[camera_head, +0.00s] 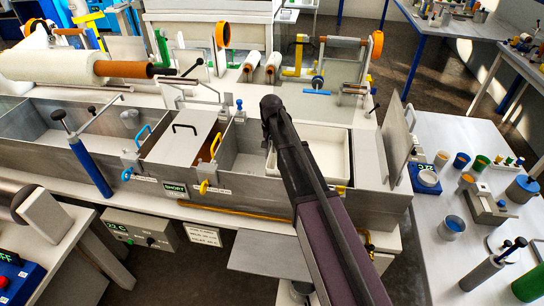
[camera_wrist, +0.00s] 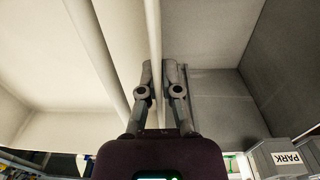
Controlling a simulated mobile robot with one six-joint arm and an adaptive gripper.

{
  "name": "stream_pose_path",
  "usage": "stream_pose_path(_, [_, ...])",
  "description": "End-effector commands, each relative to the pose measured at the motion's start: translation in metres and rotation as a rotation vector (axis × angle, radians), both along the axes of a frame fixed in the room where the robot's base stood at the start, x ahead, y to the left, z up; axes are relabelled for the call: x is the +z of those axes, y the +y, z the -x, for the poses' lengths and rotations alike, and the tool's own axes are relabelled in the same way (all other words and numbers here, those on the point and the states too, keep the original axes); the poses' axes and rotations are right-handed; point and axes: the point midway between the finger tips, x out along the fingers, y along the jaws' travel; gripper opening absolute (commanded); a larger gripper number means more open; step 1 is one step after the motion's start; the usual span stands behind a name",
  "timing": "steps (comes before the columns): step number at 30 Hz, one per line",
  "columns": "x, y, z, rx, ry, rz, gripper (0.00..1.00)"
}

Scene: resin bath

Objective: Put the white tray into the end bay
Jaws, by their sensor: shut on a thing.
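The white tray (camera_head: 330,152) is within the rightmost bay of the long metal trough (camera_head: 245,195) in the head view, partly hidden behind my arm. It looks roughly level, but I cannot tell whether it rests on the bay floor. In the wrist view the tray (camera_wrist: 115,35) fills the left side. My gripper (camera_wrist: 162,66) is shut on the tray's near-vertical rim, one finger on each side. Grey bay walls (camera_wrist: 215,90) show just to its right. In the head view my arm mostly hides the gripper.
A grey bay lies left of the tray, then a flat cover (camera_head: 185,138) with a black handle. An upright plate (camera_head: 397,145) stands at the trough's right end. A side table (camera_head: 440,205) with cups is on the right. A "PARK" label (camera_wrist: 288,158) shows in the wrist view.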

Motion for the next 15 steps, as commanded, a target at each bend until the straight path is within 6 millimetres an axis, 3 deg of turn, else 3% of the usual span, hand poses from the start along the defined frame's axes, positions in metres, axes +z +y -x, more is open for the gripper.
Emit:
stream_pose_path(6, [-0.023, -0.001, 0.0, 0.0, 0.0, 0.001, 0.0])
stream_pose_path(15, [-0.029, -0.001, 0.0, -0.001, 0.0, 0.001, 0.0])
